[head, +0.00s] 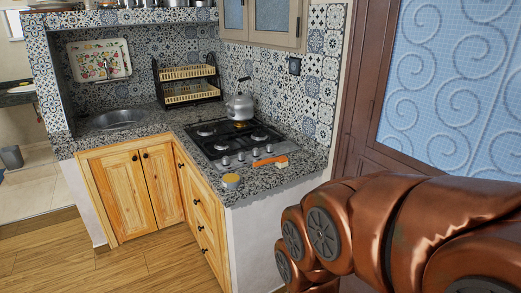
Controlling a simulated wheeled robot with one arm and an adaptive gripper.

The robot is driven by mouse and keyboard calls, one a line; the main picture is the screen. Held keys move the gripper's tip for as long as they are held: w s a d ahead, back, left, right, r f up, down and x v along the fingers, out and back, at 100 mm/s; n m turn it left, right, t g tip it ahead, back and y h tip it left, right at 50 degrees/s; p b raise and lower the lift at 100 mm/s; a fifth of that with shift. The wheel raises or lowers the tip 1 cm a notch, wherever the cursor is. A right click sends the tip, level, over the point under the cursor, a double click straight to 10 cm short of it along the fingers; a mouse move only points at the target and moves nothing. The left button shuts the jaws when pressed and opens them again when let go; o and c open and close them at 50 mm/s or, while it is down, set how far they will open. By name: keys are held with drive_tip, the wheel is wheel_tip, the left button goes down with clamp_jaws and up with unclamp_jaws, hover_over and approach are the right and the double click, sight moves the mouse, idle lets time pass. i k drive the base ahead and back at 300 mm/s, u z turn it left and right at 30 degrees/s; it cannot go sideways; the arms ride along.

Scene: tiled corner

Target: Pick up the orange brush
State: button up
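The orange brush (269,161) lies on the speckled stone counter (300,157), at the front right edge of the gas stove. Its orange handle points left and a pale, whitish head is at its right end. My copper-coloured arm fills the lower right of the head view, in front of the counter's right end. My gripper is not visible in this view.
A gas stove (222,146) carries a metal kettle (239,107). A small round yellow-topped container (231,181) stands at the counter's front corner. A dish rack (187,84) and a sink (117,119) are farther back. Wooden floor (150,271) lies open at the lower left.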

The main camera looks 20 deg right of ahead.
sight(281, 162)
drive_tip(key=z, duration=0.05)
drive_tip(key=i, duration=1.45)
drive_tip(key=z, duration=0.05)
